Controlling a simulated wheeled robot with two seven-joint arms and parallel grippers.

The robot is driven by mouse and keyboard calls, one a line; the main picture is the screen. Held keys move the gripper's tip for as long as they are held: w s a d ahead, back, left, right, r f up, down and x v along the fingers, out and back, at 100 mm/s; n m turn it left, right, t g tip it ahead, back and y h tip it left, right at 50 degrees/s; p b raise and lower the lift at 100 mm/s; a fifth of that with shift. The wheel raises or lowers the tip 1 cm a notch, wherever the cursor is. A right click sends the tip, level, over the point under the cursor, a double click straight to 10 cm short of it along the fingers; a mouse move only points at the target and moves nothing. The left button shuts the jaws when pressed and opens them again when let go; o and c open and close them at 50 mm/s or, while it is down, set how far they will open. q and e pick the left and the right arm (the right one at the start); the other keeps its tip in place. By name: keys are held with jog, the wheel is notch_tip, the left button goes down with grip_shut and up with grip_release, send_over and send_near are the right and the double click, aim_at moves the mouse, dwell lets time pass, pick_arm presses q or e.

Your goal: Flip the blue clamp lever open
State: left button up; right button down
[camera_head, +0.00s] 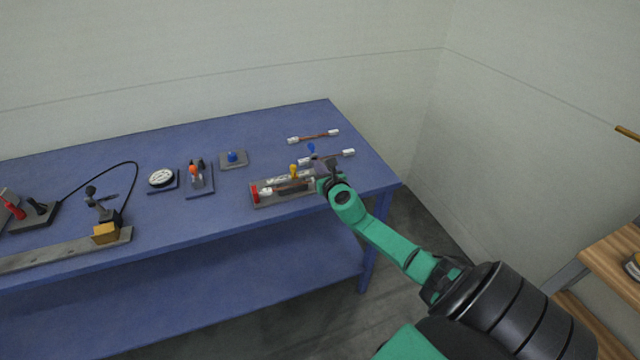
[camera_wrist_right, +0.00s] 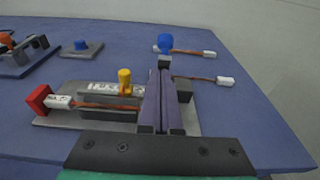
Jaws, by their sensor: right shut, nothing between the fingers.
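The blue clamp lever's knob (camera_head: 311,147) shows just beyond my right gripper (camera_head: 320,165), at the right end of the grey test fixture (camera_head: 262,203). In the wrist view the blue knob (camera_wrist_right: 165,42) stands up past the fingertips, above a dark clamp block (camera_wrist_right: 184,90). The lever's lower part is largely hidden by the fingers. My right gripper (camera_wrist_right: 160,85) is shut and empty, its purple fingers together over the fixture's right end. I cannot tell whether they touch the lever. My left gripper is not in view.
On the fixture are a yellow knob (camera_wrist_right: 125,82) and a red end block (camera_wrist_right: 39,100) with a white-ended cable. Two loose cables (camera_head: 318,136) lie behind. Left along the blue table (camera_head: 200,225) are a blue button (camera_head: 232,157), an orange-knobbed device (camera_head: 194,171) and a dial gauge (camera_head: 161,177).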

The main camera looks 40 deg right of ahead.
aim_at(309, 144)
jog(key=shift+w+d+r+p, duration=0.15)
jog(key=shift+w+r, duration=0.3)
jog(key=shift+r, duration=0.1)
jog(key=shift+w+d+r+p, duration=0.15)
jog(key=shift+w+r, duration=0.25)
jog(key=shift+r, duration=0.1)
jog(key=shift+w+d+r, duration=0.2)
jog(key=shift+w+r, duration=0.15)
jog(key=shift+w, duration=0.2)
jog(key=shift+w+d+r, duration=0.2)
jog(key=shift+w+r, duration=0.1)
jog(key=shift+w, duration=0.25)
jog(key=shift+r, duration=0.1)
